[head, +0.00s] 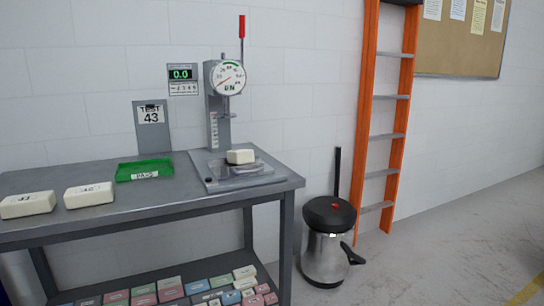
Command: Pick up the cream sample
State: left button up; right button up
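I cannot tell from the view which one is the cream sample. Neither of my grippers shows.
A green tray (144,170) lies on the table (165,207). Several coloured blocks (200,285) fill the lower shelf. A metal bin (327,250) and an orange ladder (367,130) stand right of the table.

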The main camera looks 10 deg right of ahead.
aim_at(240, 156)
jog(key=z, duration=0.5)
jog(key=i, duration=0.85)
jog(key=z, duration=0.05)
